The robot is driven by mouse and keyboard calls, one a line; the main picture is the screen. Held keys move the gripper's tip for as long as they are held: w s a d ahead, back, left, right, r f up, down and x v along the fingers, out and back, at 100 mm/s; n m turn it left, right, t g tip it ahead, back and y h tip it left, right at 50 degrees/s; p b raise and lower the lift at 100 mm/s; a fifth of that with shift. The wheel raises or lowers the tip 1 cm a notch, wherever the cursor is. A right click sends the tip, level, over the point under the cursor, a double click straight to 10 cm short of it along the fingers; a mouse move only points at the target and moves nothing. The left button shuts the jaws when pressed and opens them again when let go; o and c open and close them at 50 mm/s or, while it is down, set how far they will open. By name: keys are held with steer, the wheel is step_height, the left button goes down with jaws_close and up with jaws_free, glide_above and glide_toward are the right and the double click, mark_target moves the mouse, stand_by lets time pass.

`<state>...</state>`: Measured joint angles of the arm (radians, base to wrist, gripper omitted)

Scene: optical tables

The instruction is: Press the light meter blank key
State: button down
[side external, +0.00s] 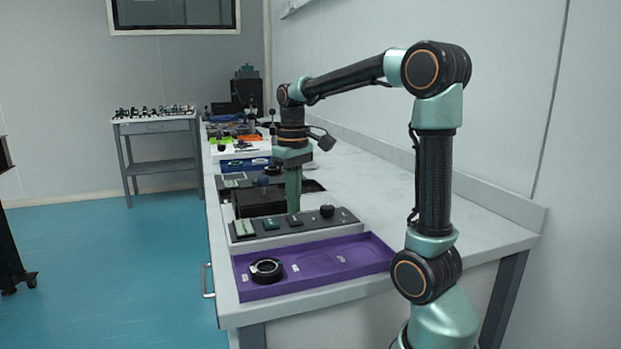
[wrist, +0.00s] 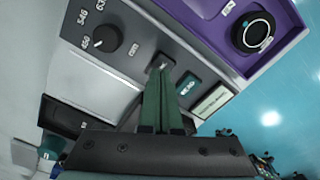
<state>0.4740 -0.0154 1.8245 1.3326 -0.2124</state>
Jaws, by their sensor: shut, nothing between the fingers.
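The light meter is a grey sloped panel (side external: 345,227) with a pale green display (side external: 243,229), a green key (side external: 270,224), a dark key (side external: 294,221) and a black knob (side external: 327,211). In the wrist view the dark key (wrist: 161,62) sits right at the fingertips, with the green key (wrist: 188,84) and display (wrist: 212,101) to its right and the knob (wrist: 102,39) to its left. Key labels are too small to read. My gripper (side external: 293,211) points down, shut and empty, over the dark key; I cannot tell whether it touches. It also shows in the wrist view (wrist: 158,72).
A purple tray (side external: 335,262) with a black ring (side external: 266,270) lies in front of the panel. A black box (side external: 258,203) stands behind it. More equipment lines the bench further back. The white bench top (side external: 390,195) to the right is clear.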

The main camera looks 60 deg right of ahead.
mark_target(294, 218)
steer(key=shift+f, duration=0.7)
stand_by(0.3)
stand_by(0.3)
step_height(294, 218, up, 8)
stand_by(1.0)
steer(key=s+a+f+n+t, duration=0.1)
steer(key=a+f+t, duration=0.1)
steer(key=a, duration=0.3)
steer(key=s+a+f+n+t, duration=0.1)
steer(key=a+f, duration=0.2)
steer(key=a, duration=0.3)
steer(key=s+a+f+n+t, duration=0.1)
steer(key=a+f+t, duration=0.1)
steer(key=a, duration=0.3)
steer(key=shift+s+a+f+t, duration=0.25)
steer(key=shift+f+t, duration=0.05)
steer(key=shift+f, duration=0.05)
stand_by(0.9)
